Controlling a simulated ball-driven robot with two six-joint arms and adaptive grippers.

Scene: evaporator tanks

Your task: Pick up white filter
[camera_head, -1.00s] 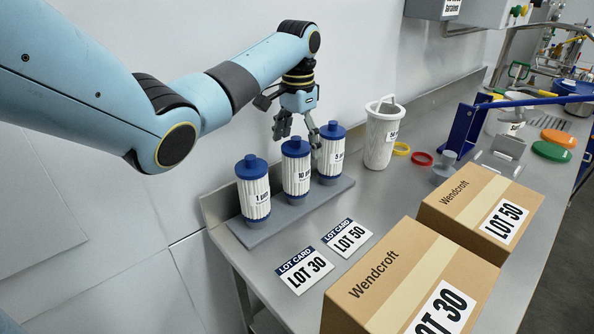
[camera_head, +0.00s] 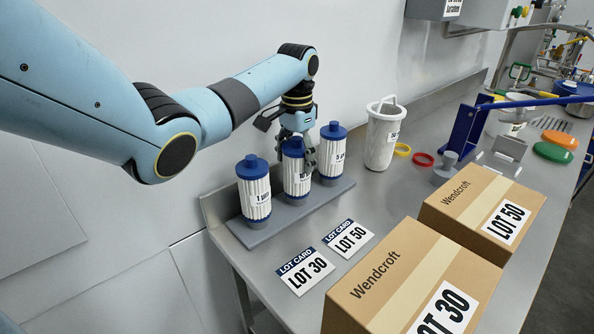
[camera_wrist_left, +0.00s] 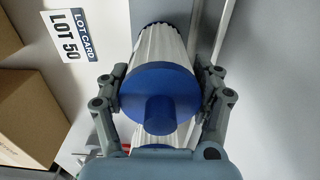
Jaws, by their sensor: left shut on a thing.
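Three white pleated filters with blue caps stand upright in a row on a grey base (camera_head: 239,229). They are the 1 µm filter (camera_head: 256,198), the middle 10 µm filter (camera_head: 297,184) and the 5 µm filter (camera_head: 332,158). My left gripper (camera_head: 296,153) has come down from above and is shut on the middle filter near its blue cap. In the left wrist view the cap (camera_wrist_left: 160,98) lies between the two fingers, one on each side. The middle filter still stands on the base. My right gripper is not in view.
A white strainer basket (camera_head: 381,136) stands behind the filters, near yellow and red rings (camera_head: 423,159). Lot cards (camera_head: 305,271) lie in front. Two cardboard boxes (camera_head: 390,290) fill the front right. The wall is close behind the arm.

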